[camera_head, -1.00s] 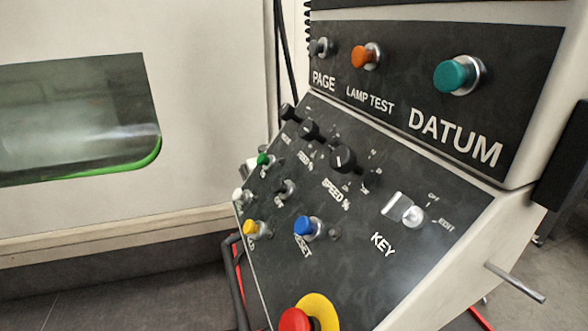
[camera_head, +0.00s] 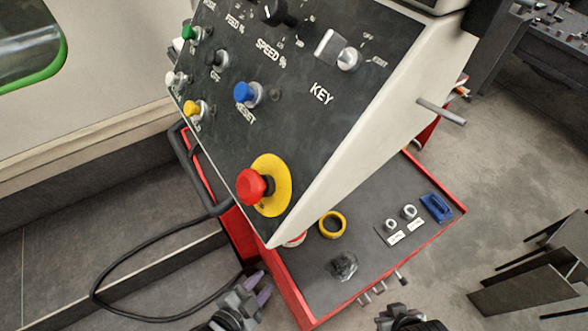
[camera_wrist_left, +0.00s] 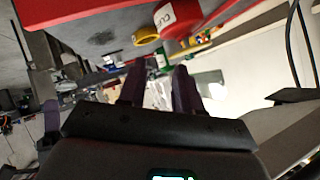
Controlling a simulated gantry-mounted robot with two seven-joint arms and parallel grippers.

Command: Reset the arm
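My left gripper (camera_head: 258,286) is at the bottom of the head view, in front of the red tray's left side. Its two purple fingers stand apart with nothing between them. They also show in the left wrist view (camera_wrist_left: 158,88), spread and empty. Part of my right arm's end (camera_head: 402,318) shows at the bottom edge of the head view, right of the left gripper. Its fingertips cannot be made out. Neither gripper is seen touching anything.
The tilted control panel (camera_head: 215,150) carries a red emergency button (camera_head: 254,187), a blue button (camera_head: 245,93) and a key switch (camera_head: 340,52). Below is a red-rimmed tray (camera_head: 437,226) with a yellow ring (camera_head: 332,225) and a blue item (camera_head: 436,207). A black cable loops on the left.

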